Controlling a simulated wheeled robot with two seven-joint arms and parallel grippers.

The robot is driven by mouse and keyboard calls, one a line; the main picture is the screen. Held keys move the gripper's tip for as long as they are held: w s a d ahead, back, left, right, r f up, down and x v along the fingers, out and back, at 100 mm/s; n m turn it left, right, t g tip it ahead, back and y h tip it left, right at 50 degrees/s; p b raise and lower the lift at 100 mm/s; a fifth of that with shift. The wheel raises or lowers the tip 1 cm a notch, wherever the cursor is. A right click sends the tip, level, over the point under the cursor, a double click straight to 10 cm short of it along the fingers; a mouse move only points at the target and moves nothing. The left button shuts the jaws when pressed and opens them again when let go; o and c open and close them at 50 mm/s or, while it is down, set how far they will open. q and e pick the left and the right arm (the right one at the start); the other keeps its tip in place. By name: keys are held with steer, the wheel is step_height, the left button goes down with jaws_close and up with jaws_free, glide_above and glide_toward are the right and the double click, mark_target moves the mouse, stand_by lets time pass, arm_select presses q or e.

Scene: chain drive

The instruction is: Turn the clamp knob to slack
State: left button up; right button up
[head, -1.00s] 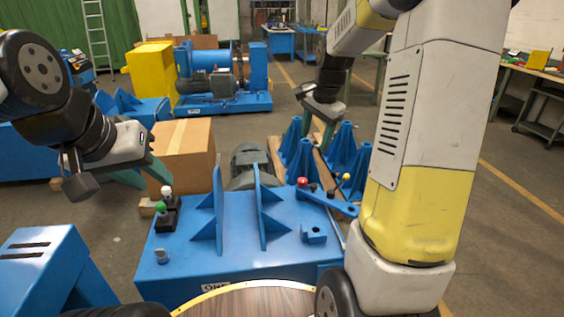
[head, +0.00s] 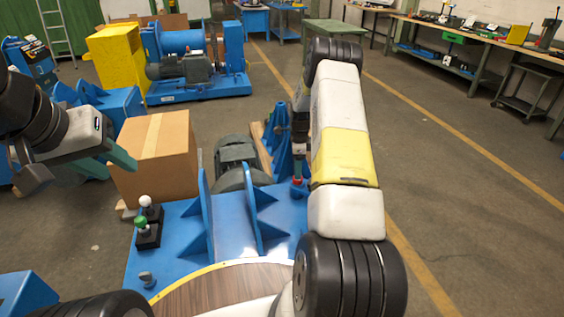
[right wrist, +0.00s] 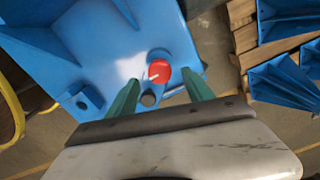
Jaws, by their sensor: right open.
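A round red knob (right wrist: 159,72) with a white pointer mark sits on the blue base in the right wrist view. A dark round stub (right wrist: 148,99) is just below it in that picture. My right gripper (right wrist: 161,88) is open, its green fingers on either side of the red knob, with gaps visible. In the head view a little of the red knob (head: 297,181) shows beside my right arm, which hides much of that area. My left gripper (head: 122,160) is at the left, away from the knob, over the cardboard box's left edge; its opening is unclear.
The blue base (head: 180,240) carries upright ribs (head: 203,210), a green knob (head: 140,222), a white knob (head: 145,201) and a grey knob (head: 147,279). A cardboard box (head: 165,150) and a grey motor (head: 236,152) stand behind. Blue brackets (right wrist: 284,85) lie on wood beside the base.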

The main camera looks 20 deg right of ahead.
steer(key=shift+f, duration=2.05)
jaws_close()
